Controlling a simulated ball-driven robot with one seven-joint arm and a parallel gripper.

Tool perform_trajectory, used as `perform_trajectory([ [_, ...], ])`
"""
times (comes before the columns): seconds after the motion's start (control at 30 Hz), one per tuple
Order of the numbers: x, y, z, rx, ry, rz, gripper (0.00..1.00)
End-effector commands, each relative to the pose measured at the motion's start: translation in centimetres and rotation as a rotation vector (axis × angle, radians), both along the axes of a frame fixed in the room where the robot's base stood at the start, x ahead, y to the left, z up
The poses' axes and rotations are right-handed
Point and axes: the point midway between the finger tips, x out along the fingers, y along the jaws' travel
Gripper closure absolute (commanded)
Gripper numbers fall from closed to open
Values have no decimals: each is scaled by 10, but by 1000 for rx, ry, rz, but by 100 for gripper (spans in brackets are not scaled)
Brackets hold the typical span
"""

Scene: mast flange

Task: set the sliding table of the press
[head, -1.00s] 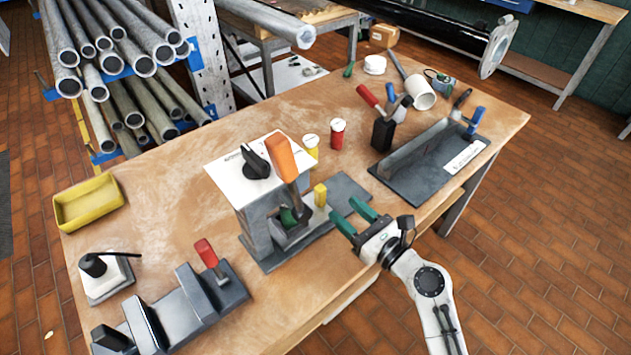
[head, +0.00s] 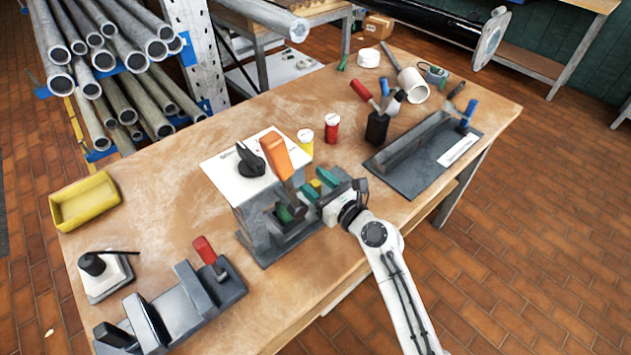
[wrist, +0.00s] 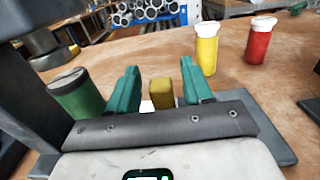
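The press (head: 262,205) stands on the workbench, with a white top, a black knob and an orange lever (head: 276,158). My gripper (head: 317,183) has two green fingers, spread apart, one on each side of the yellow block. In the wrist view gaps show between the block and both fingers (wrist: 160,90). A green cylinder (wrist: 77,94) stands left of the fingers. The block's lower part is hidden.
A yellow bottle (wrist: 206,48) and a red bottle (wrist: 259,38) stand beyond the press. A dark fixture (head: 425,158) lies to the right, with a black tool holder (head: 377,127) beside it. A grey vise-like fixture (head: 180,305) stands front left. Bare bench lies between.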

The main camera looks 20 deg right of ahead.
Motion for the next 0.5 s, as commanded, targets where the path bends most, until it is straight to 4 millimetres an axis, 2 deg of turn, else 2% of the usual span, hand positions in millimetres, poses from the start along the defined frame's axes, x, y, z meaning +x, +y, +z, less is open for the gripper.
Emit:
perform_trajectory([
  [0.07, 0, 0, 0, 0, 0, 0, 58],
  [0.5, 0, 0, 0, 0, 0, 0, 100],
])
